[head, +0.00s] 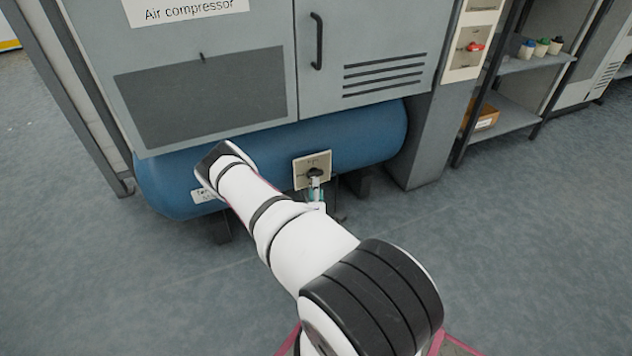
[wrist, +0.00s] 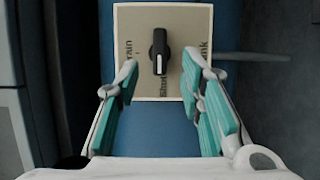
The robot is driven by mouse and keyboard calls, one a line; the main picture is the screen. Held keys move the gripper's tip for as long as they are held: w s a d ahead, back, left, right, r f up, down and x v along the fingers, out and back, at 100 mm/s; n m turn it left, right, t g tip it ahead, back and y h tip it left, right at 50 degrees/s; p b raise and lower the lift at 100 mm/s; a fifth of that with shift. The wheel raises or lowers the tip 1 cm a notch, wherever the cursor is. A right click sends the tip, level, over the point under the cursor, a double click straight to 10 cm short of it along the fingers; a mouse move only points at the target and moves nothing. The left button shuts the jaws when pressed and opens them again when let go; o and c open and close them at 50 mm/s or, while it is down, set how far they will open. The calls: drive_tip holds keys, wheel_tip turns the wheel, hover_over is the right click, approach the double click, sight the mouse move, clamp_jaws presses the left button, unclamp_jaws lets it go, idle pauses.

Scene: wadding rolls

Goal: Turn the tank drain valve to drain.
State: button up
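The drain valve is a black handle (head: 315,171) on a beige square plate (head: 301,175), on the front of the blue tank (head: 375,140). In the wrist view the handle (wrist: 159,50) stands lengthwise in the picture. Its white mark points down toward the lettering "Shut". Partly hidden lettering reads "rain" at the plate's (wrist: 140,18) left and "ank" at its right. My gripper (wrist: 160,72) is open, its teal-padded fingers apart on either side of the handle's lower end, with gaps to it. In the head view my gripper (head: 316,192) is partly hidden behind my arm.
The grey air compressor cabinet (head: 220,45) stands above the tank, with a black door handle (head: 317,42). A shelf rack (head: 515,110) with small bottles and a box is at the right. The floor in front is clear.

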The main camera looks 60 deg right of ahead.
sight(316, 176)
drive_tip(key=b+x, duration=0.1)
drive_tip(key=x, duration=0.5)
drive_tip(key=shift+b, duration=0.4)
clamp_jaws()
